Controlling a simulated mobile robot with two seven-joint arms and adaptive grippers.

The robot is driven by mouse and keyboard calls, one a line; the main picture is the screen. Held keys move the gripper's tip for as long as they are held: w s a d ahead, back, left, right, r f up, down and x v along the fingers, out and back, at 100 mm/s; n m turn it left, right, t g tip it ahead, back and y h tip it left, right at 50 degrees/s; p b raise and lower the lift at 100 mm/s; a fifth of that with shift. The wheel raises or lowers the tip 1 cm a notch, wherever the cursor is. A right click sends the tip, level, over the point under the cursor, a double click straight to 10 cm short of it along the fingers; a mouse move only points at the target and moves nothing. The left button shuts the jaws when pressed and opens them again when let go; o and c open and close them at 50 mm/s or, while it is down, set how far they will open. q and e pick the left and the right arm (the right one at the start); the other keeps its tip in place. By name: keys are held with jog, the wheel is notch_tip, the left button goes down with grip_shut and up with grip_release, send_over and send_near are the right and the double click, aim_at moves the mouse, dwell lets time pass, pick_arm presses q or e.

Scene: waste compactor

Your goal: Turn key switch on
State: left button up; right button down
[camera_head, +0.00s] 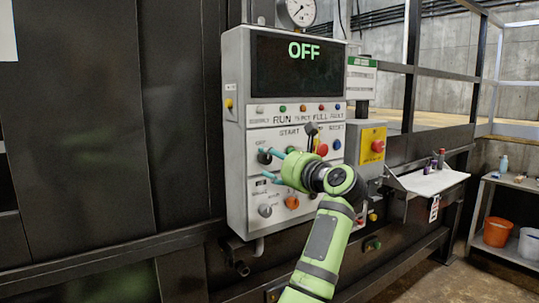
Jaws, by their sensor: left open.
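The control box (235,165) is a light grey panel on the dark machine wall, and its screen (275,70) reads OFF in green. A dark round switch (264,157), which looks like the key switch, sits at the left of the panel's middle row below a small label. My left gripper (269,165) is open in front of it, its two teal fingers pointing left at the panel. The upper finger is beside the switch and overlaps its edge; I cannot tell whether they touch. The green gripper body hides part of the lower panel. My right gripper is not in view.
A black lever (311,130), red button (322,149) and blue button (336,144) are close to the gripper. An orange knob (292,202) and grey knob (265,210) are below. A yellow box with a red switch (378,146) and a shelf (430,182) stand right.

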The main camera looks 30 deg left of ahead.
pick_arm(q)
jog(key=shift+x, duration=0.85)
jog(key=shift+w+a, duration=0.1)
grip_shut()
